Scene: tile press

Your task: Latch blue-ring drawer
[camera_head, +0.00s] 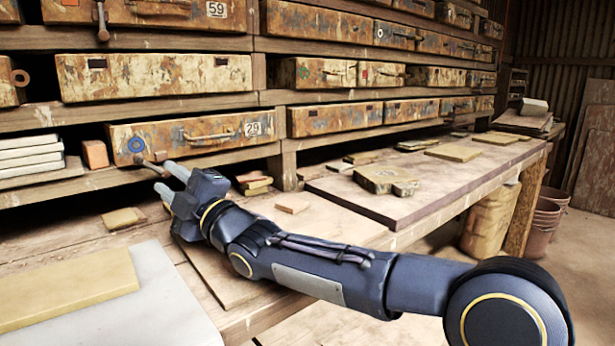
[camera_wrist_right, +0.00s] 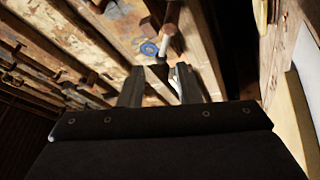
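The blue-ring drawer (camera_head: 222,127) has a worn, paint-flaked front with a metal handle, a "29" label and a blue ring (camera_head: 136,144) at its left end. It sits in the lowest shelf row and looks pushed in. Its latch lever (camera_head: 150,165) is below the ring and slants down to the right. My right gripper (camera_head: 168,179) is open and empty, its fingers pointing at the lever. In the right wrist view, the blue ring (camera_wrist_right: 149,48) and the lever (camera_wrist_right: 168,38) show just beyond the fingertips; contact cannot be told. My left gripper is out of view.
White tiles (camera_head: 30,155) and an orange block (camera_head: 95,154) sit left of the drawer. Small tan pieces (camera_head: 124,218) lie on the bench near my gripper. A pale slab (camera_head: 170,300) with a yellow board (camera_head: 65,290) is at front left.

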